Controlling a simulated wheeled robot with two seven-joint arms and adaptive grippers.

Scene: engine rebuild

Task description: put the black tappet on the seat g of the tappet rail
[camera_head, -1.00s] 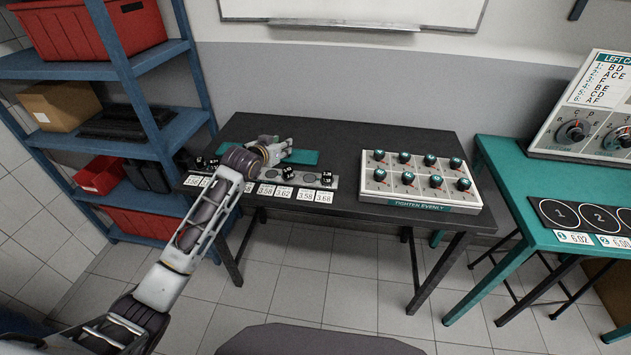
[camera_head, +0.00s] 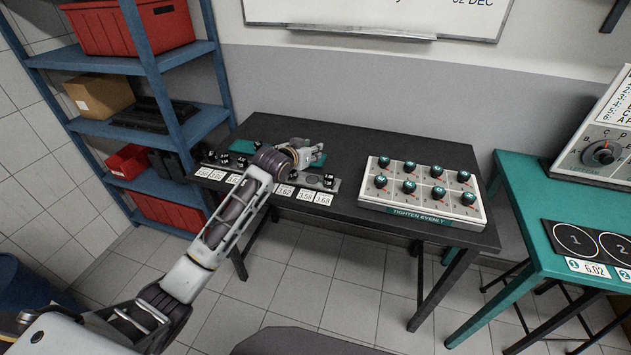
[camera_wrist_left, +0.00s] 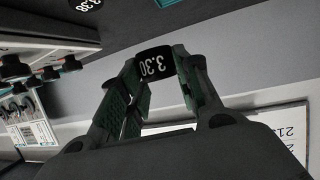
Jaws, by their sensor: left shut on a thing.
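My left gripper (camera_wrist_left: 160,88) is shut on a black tappet (camera_wrist_left: 153,64), which shows the white marking 3.30 in the left wrist view. In the head view the left gripper (camera_head: 303,151) is above the teal mat at the back of the dark table, and its tappet is too small to make out. The grey tappet rail (camera_head: 336,187) lies along the table's front edge, behind a row of white number labels. My left arm hides its middle. A black tappet (camera_head: 328,180) stands near its right end; several more stand at its left. Seat letters are not readable. My right gripper is out of view.
The teal mat (camera_head: 243,146) bears a black piece (camera_head: 257,145). A white knob panel (camera_head: 422,192) stands right of the rail. A blue shelf (camera_head: 190,110) stands close on the left. The dark table is clear behind the panel.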

